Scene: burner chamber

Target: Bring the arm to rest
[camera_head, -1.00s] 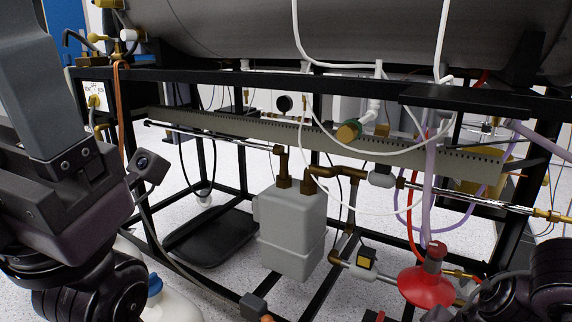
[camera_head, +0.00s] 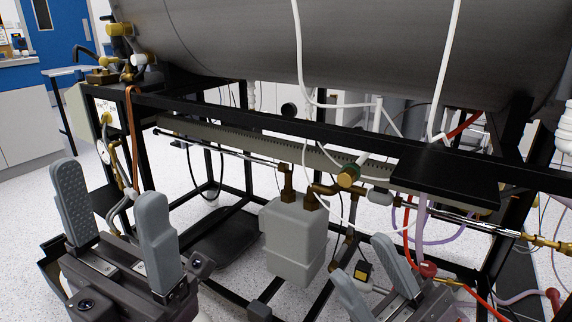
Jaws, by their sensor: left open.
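My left gripper (camera_head: 112,190) is at the lower left of the head view. Its two grey fingers point up and stand well apart, with nothing between them. It is in front of the left end of the black frame (camera_head: 250,112). My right gripper (camera_head: 361,260) is at the bottom, right of centre. Its two grey fingers lean to the upper left with a gap between them, and I see nothing held. It shows in front of the lower frame; its lower part is cut off by the picture edge.
The large grey cylinder (camera_head: 330,50) lies across the top of the frame. A grey meter box (camera_head: 292,240) hangs between the grippers, with brass pipes. White, red and purple hoses hang at the right. A lab bench (camera_head: 25,110) and open floor (camera_head: 30,205) are at the left.

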